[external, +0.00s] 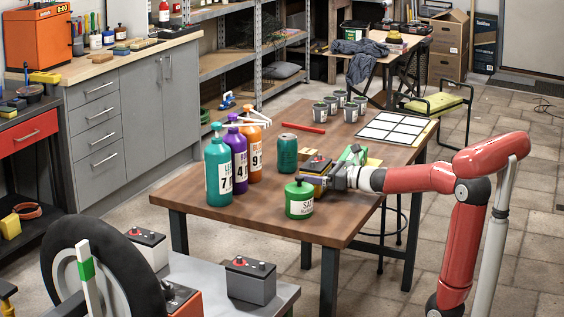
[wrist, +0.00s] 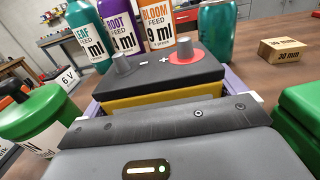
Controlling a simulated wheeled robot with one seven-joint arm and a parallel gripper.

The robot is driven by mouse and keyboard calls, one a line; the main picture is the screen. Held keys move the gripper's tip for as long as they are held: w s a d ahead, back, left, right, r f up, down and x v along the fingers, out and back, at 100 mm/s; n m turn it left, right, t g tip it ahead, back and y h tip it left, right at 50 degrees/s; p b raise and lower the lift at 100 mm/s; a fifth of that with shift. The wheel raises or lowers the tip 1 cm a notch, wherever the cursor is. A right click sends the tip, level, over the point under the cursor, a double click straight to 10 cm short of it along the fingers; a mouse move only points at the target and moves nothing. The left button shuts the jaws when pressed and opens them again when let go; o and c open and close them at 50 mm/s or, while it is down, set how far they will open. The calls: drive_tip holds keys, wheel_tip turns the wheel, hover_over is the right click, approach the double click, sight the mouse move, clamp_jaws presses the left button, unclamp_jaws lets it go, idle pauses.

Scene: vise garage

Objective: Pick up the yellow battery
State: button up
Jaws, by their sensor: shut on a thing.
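In the external view the battery (external: 316,165) shows over the wooden table, partly hidden by my gripper (external: 318,180). Its underside is hidden, so I cannot tell whether it touches the table.
A green can (external: 299,199) stands close at the near left of my gripper. Teal (external: 218,168), purple (external: 236,155) and orange (external: 254,150) bottles stand behind-left, with a dark green can (external: 287,153) nearby. A green object (external: 353,154) is close on the right. The table's front-left (external: 225,212) is clear.

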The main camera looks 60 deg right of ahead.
drive_tip(key=shift+c, duration=1.1)
drive_tip(key=shift+r, duration=0.15)
drive_tip(key=shift+c, duration=0.3)
drive_tip(key=shift+r, duration=0.1)
